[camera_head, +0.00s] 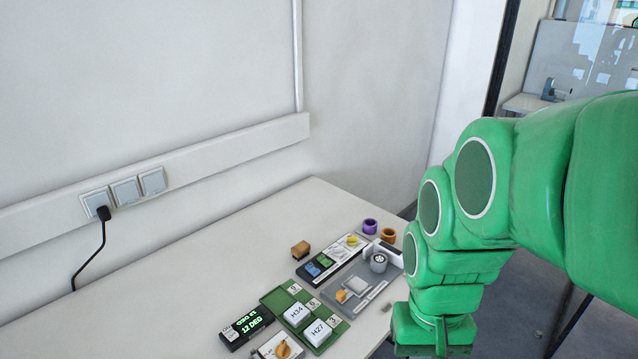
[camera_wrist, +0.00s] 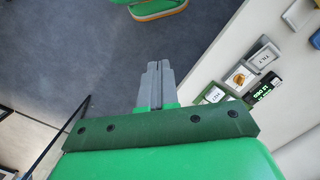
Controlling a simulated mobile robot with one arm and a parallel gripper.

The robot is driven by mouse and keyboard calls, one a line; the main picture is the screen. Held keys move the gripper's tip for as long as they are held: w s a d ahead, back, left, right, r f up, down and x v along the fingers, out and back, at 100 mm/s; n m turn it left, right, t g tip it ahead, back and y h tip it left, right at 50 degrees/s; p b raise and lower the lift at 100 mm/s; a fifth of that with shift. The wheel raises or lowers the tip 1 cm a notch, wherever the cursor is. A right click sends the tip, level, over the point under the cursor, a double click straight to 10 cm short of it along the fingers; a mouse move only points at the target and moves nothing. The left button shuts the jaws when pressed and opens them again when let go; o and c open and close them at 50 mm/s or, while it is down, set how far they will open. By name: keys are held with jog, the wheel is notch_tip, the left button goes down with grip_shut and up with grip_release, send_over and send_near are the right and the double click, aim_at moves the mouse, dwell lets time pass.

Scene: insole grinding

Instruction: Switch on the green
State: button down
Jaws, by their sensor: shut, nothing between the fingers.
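A switch panel (camera_head: 333,258) lies on the table in the head view. Its dark left end carries small green and blue switches (camera_head: 318,264); whether either is on is too small to tell. Its white right part holds a yellow-orange knob (camera_head: 352,240). My gripper (camera_wrist: 158,72) shows in the wrist view with its grey fingers together and empty, over the floor off the table's edge. In the head view, my green arm hangs at the right, beside the table and right of the panel; the fingertips are not clear there.
The table (camera_head: 215,270) holds a green tray (camera_head: 270,300) with white labelled blocks, a display with green digits (camera_head: 246,326), a grey fixture (camera_head: 368,300), purple (camera_head: 370,226) and orange rings (camera_head: 388,235), and an orange-brown block (camera_head: 300,248). Its left part is clear. Wall sockets (camera_head: 124,191) hold a plug.

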jog(key=w+a+r+m, duration=0.1)
jog(key=w+a+m, duration=0.1)
jog(key=w, duration=1)
jog(key=m+t+y, duration=0.1)
jog(key=m+t, duration=0.2)
jog(key=m, duration=0.3)
send_over(321, 256)
jog(key=s+d, duration=0.2)
notch_tip(321, 256, down, 11)
jog(key=shift+r, duration=0.2)
jog(key=f, duration=0.4)
jog(key=w+a+f, duration=0.1)
jog(key=f, duration=0.8)
jog(key=shift+w+a+f, duration=0.25)
jog(key=shift+a, duration=0.15)
jog(key=shift+f, duration=0.15)
jog(key=shift+w, duration=0.1)
